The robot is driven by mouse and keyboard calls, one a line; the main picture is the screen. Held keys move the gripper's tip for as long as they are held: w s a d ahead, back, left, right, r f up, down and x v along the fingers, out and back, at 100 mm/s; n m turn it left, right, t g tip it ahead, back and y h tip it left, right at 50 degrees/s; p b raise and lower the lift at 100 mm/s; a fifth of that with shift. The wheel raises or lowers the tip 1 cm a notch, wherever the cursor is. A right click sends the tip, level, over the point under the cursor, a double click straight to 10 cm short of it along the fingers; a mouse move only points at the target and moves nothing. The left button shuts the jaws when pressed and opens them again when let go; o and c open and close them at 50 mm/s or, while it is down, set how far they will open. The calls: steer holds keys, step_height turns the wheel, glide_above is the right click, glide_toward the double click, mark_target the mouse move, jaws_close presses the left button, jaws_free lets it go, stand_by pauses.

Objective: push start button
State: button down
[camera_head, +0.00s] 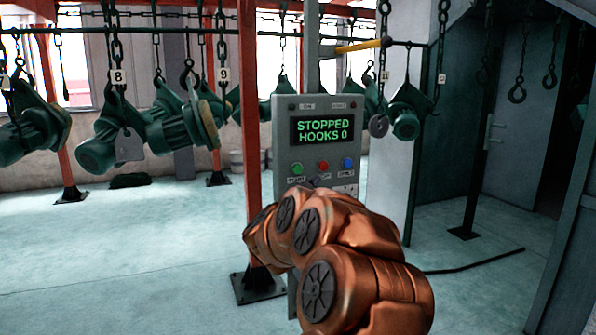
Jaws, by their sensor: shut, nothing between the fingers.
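The grey control panel (283,123) stands upright on a post in the middle. Its screen (322,130) reads "STOPPED HOOKS 0" in green letters. Below the screen are a green button (297,168), a red button (323,166) and a blue button (347,163) in a row. The small labels under them are hard to read. My copper arm rises from the bottom, in front of the panel's lower part. My gripper is hidden behind the arm links. A small dark shape shows under the red button, and I cannot tell what it is.
Green hoists (170,128) hang from chains at the left, with number tags 8 and 9. Another green hoist (406,112) hangs right of the panel. An orange post (249,120) stands just left of the panel. Bare hooks hang at the right. The floor at the left is open.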

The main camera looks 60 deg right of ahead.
mark_target(300, 173)
steer(key=shift+w, duration=0.1)
steer(key=shift+w+d+p, duration=0.45)
steer(key=shift+w+d, duration=0.35)
steer(key=shift+w, duration=0.4)
steer(key=shift+w+d+p, duration=0.4)
steer(key=shift+w+d, duration=0.45)
steer(key=shift+w, duration=0.35)
steer(key=shift+w+d+p, duration=0.45)
steer(key=shift+w+d, duration=0.35)
steer(key=shift+w, duration=0.4)
steer(key=shift+w, duration=0.1)
steer(key=shift+w+d, duration=0.2)
steer(key=shift+w, duration=0.05)
